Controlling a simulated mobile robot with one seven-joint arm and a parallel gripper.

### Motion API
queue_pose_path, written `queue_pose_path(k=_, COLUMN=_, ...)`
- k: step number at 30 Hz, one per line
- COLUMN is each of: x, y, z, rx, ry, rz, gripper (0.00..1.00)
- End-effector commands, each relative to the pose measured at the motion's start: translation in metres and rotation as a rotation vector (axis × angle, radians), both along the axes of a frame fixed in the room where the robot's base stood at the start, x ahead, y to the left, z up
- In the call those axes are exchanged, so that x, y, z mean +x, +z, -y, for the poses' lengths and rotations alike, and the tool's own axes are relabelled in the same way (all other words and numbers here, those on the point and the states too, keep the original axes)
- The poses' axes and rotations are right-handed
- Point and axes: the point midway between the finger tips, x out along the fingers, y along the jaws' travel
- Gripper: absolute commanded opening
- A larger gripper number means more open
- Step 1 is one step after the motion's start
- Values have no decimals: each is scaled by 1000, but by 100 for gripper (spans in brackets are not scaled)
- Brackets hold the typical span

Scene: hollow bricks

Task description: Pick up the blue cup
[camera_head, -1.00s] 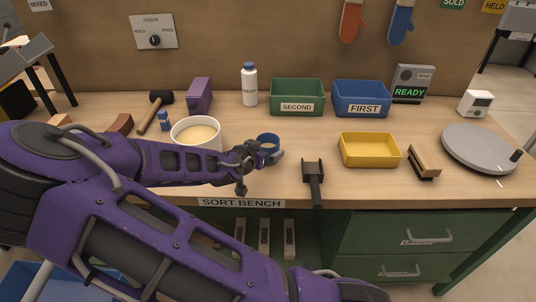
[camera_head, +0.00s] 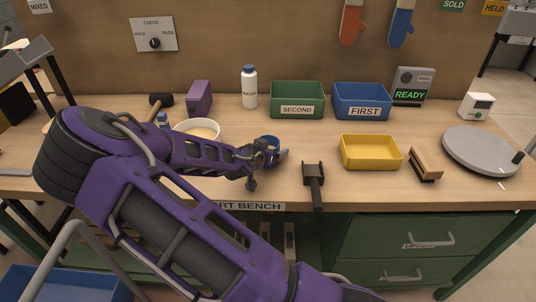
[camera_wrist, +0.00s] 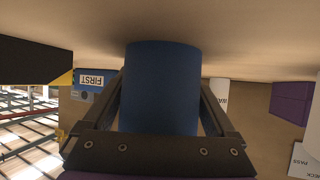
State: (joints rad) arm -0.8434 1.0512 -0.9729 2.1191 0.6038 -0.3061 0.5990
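The blue cup (camera_head: 271,146) stands on the bench top, right of the white bowl. My gripper (camera_head: 268,157) is at the cup in the head view, with a finger showing at its right and the near parts hiding some of it. In the wrist view the cup (camera_wrist: 162,88) fills the middle, between the two dark fingers of my gripper (camera_wrist: 162,95). The fingertips reach the cup's outline on both sides and partly pass behind it. Whether they press on it cannot be told.
A white bowl (camera_head: 198,127) is close behind my forearm. A dark scraper-like tool (camera_head: 313,178) and a yellow tray (camera_head: 370,153) lie to the right. A white bottle (camera_head: 249,88), a green bin (camera_head: 297,98) and a blue bin (camera_head: 361,101) stand behind.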

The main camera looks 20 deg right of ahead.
Motion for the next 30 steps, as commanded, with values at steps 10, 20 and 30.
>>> queue_pose_path(k=10, x=0, y=0, z=0, rx=0, ry=0, rz=0, gripper=26)
queue_pose_path(k=20, x=0, y=3, z=0, rx=0, ry=0, rz=2, gripper=12)
queue_pose_path(k=30, x=1, y=64, z=-1, rx=2, ry=2, rz=5, gripper=12)
